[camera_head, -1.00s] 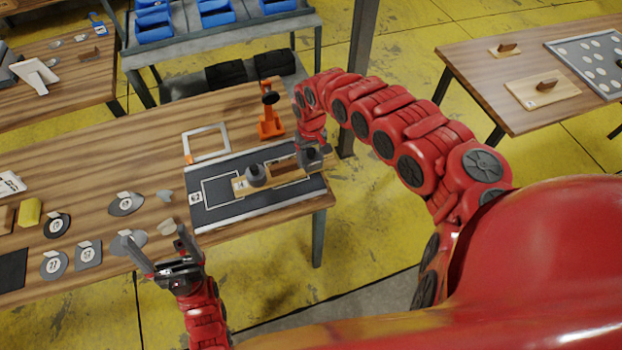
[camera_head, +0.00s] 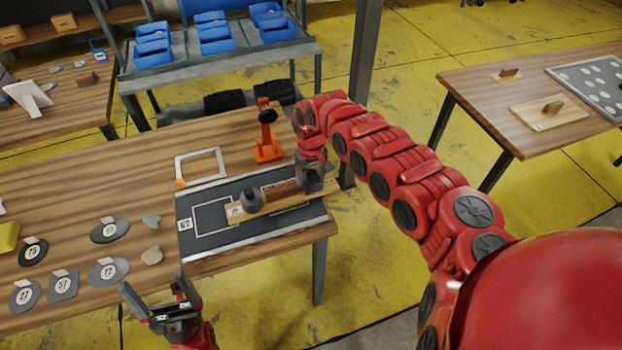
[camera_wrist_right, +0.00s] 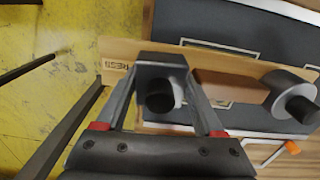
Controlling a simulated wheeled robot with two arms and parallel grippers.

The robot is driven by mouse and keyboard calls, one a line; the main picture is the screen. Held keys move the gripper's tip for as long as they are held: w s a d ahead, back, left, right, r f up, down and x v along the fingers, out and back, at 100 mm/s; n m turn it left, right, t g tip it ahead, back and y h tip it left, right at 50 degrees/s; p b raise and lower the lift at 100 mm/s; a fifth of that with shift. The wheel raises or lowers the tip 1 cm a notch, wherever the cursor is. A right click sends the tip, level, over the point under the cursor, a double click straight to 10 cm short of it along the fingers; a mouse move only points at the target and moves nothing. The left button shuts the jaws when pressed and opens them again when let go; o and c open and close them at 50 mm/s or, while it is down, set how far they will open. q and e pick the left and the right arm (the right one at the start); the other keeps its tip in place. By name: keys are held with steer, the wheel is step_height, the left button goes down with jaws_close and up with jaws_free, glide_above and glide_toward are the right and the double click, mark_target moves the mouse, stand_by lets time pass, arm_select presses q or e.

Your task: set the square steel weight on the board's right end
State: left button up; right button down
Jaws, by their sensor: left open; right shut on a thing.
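The wooden board (camera_head: 287,205) lies across the dark mat (camera_head: 205,240), and its right end carries a printed "REST" label in the right wrist view. My right gripper (camera_head: 314,182) is at the board's right end, shut on the dark square steel weight (camera_wrist_right: 161,68), which has a round knob. I cannot tell whether this weight touches the board. A round grey weight (camera_head: 250,199) with a knob stands on the board's left part; it also shows in the right wrist view (camera_wrist_right: 292,97). A brown block (camera_wrist_right: 230,88) is between the two weights. My left gripper (camera_head: 154,290) is open and empty at the table's front edge.
An orange stand (camera_head: 267,140) and a white frame (camera_head: 201,166) are behind the mat. Several numbered flat plates (camera_head: 108,271) lie on the table's left part. A post (camera_head: 362,85) rises behind my right arm. Blue bins (camera_head: 214,36) are on the rack behind.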

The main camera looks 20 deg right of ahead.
mark_target(311, 173)
steer(key=shift+c, duration=1.3)
jaws_free()
steer(key=shift+r, duration=0.4)
step_height(311, 173, up, 11)
steer(key=shift+s+r+b, duration=0.1)
steer(key=shift+r+b, duration=0.05)
steer(key=shift+b, duration=1.1)
